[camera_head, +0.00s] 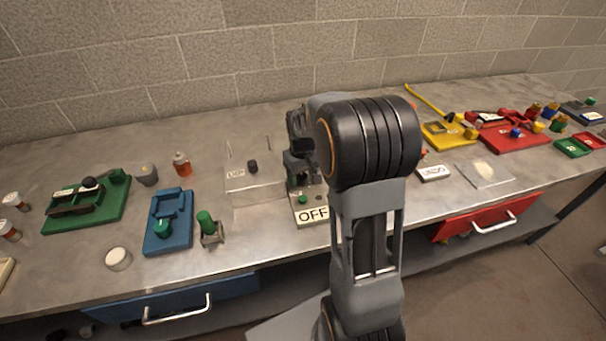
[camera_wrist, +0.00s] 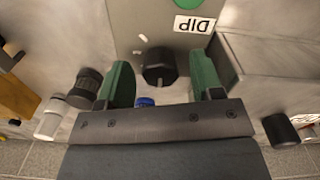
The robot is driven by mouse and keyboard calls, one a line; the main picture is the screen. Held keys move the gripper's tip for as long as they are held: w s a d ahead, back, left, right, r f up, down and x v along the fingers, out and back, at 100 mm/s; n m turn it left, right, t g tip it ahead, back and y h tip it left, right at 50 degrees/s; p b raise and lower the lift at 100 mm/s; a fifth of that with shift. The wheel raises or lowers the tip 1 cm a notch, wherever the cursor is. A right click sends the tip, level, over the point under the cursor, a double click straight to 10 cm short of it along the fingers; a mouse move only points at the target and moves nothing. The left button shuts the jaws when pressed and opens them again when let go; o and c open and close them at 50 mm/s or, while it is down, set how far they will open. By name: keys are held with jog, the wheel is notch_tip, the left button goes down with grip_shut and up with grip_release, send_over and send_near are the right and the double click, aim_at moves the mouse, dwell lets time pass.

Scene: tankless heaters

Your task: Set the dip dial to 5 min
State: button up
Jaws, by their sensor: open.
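The dip dial (camera_wrist: 159,68) is a round black knob on a grey panel. It shows in the wrist view near a white label (camera_wrist: 195,24) reading DIP, which appears upside down. A small pale mark shows at the dial's lower edge, and small white marks sit on the panel above it; no numbers are readable. My gripper (camera_wrist: 161,75) is open, with its green-padded fingers on either side of the dial. I cannot tell whether they touch it. In the head view, my gripper (camera_head: 298,160) is partly hidden by my arm, and I cannot make out the dial there.
A blue tray (camera_head: 170,222) and green holder (camera_head: 87,205) lie left. Yellow (camera_head: 445,139) and red (camera_head: 515,140) trays lie right. A block wall stands behind.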

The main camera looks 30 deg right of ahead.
jog(key=shift+c, duration=0.3)
jog(key=c, duration=0.9)
jog(key=shift+o, duration=0.2)
jog(key=shift+m, duration=0.3)
jog(key=m, duration=0.3)
jog(key=shift+m, duration=2.6)
jog(key=o, duration=0.9)
